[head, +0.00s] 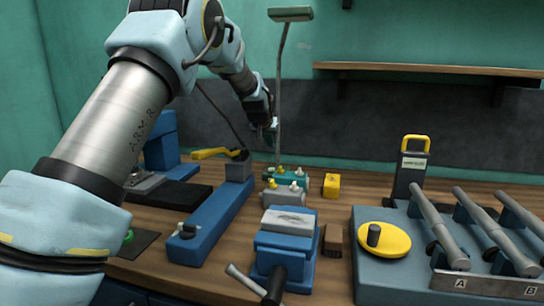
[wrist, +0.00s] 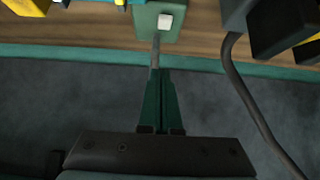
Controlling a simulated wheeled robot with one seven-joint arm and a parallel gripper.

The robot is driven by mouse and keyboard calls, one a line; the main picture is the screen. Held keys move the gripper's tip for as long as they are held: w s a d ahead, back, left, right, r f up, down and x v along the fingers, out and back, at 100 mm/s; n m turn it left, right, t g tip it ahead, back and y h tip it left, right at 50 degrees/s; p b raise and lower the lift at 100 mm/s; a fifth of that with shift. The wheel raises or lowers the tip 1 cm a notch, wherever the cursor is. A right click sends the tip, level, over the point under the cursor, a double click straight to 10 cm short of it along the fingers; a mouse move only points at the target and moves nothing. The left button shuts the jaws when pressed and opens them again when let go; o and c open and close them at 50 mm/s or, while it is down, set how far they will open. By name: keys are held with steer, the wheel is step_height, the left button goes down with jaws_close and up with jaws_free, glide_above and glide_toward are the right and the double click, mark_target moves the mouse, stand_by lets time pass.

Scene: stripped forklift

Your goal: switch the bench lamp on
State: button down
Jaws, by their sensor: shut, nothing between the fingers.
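The bench lamp has a flat green head (head: 291,14) on a thin grey stem (head: 280,85) at the back of the bench. A green box with a white button (wrist: 165,21) is at the top of the wrist view; it looks like the lamp's base. A grey rod, seemingly the stem, meets its near edge. My gripper (head: 271,125) is beside the stem in the head view, above the bench's back edge. In the wrist view its green fingers (wrist: 156,74) are together and empty, just short of the box. I cannot tell whether they touch the rod.
Blocks with yellow and white knobs (head: 286,191) and a yellow block (head: 331,185) stand near the lamp. A blue vise (head: 286,240) is in front. A grey fixture with bars (head: 480,235) fills the right. A shelf (head: 420,69) hangs on the wall. A dark cable (wrist: 245,90) runs right of my fingers.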

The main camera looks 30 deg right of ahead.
steer(key=v, duration=0.2)
steer(key=b+v, duration=0.1)
steer(key=v, duration=0.1)
steer(key=shift+r, duration=0.5)
steer(key=p, duration=0.1)
steer(key=a+g+y+p, duration=0.1)
steer(key=p, duration=0.1)
steer(key=shift+s+r, duration=0.1)
steer(key=shift+r, duration=0.1)
steer(key=shift+d+f, duration=0.1)
